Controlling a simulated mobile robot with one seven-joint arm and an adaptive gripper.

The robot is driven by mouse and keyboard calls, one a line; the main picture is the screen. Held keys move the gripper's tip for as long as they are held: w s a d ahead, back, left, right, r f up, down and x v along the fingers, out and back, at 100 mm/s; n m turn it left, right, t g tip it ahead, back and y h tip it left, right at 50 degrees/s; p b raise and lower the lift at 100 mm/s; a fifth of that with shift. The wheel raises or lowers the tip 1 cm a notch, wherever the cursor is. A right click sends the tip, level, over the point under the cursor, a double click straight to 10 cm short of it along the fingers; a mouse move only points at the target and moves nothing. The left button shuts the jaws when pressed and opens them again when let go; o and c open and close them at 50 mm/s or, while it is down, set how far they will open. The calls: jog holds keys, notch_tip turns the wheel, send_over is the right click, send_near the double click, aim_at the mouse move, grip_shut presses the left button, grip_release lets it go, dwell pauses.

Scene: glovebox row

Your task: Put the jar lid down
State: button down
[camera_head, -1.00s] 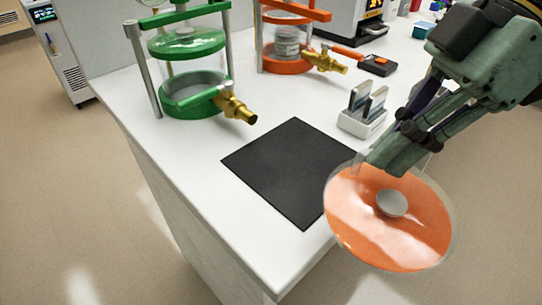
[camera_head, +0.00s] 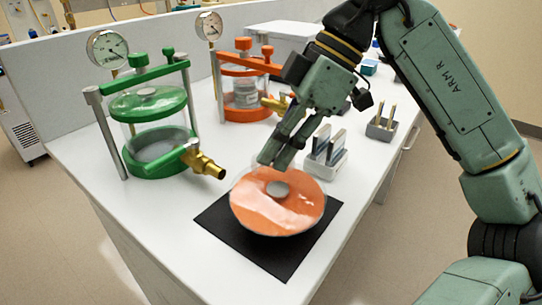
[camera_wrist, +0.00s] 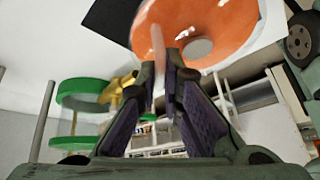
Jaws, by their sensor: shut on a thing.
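The jar lid (camera_head: 277,203) is an orange disc with a clear rim and a grey centre knob. In the head view it is over the black mat (camera_head: 245,252) and covers its upper part; whether it touches the mat I cannot tell. My gripper (camera_head: 275,160) is shut on the lid's far edge. In the wrist view the lid (camera_wrist: 205,25) shows at the top, with its edge between my fingers (camera_wrist: 172,75). The green-framed jar (camera_head: 155,140) stands to the left, with its own lid in place. The orange-framed jar (camera_head: 243,95) stands behind.
A brass valve (camera_head: 205,165) sticks out from the green jar towards the mat. A white rack with upright plates (camera_head: 327,155) stands close to the lid's right, and a grey rack (camera_head: 381,128) is farther right. The white bench top is bare at the front left.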

jog(key=shift+w+a, duration=0.4)
jog(key=shift+w, duration=0.15)
jog(key=shift+w+a+f, duration=0.1)
jog(key=shift+f, duration=1.75)
jog(key=c, duration=1.7)
grip_release()
jog(key=shift+r, duration=0.1)
jog(key=p+v, duration=0.1)
jog(key=v, duration=1.1)
